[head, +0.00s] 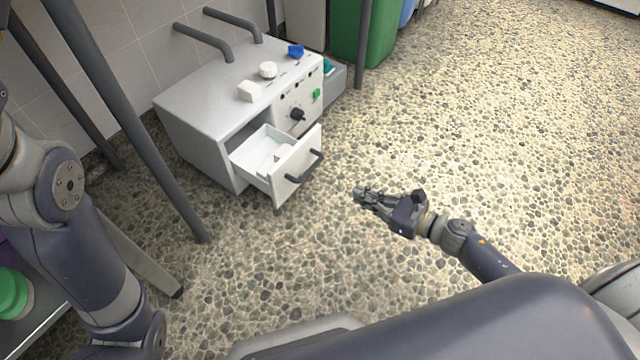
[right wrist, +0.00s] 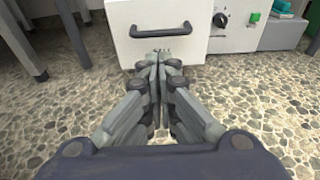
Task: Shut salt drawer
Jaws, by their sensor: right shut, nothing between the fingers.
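The white salt drawer (head: 296,167) is pulled out of the left part of the front of a grey-white machine (head: 200,105). Its dark bar handle (head: 305,168) is on the front panel, and something small and white lies inside. In the right wrist view the drawer front (right wrist: 170,42) is straight ahead, with its handle (right wrist: 160,30) just above the fingertips. My right gripper (head: 360,194) is shut and empty, in front of the drawer and apart from it in the head view. It also shows in the right wrist view (right wrist: 158,62). My left gripper is out of view; only its arm shows.
A black knob (head: 297,114) and a green button (head: 316,94) are on the machine's front. A small grey box (head: 335,82) with teal contents is at its right side. A grey post (head: 150,130) stands left of the machine. The pebbled floor at right is clear.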

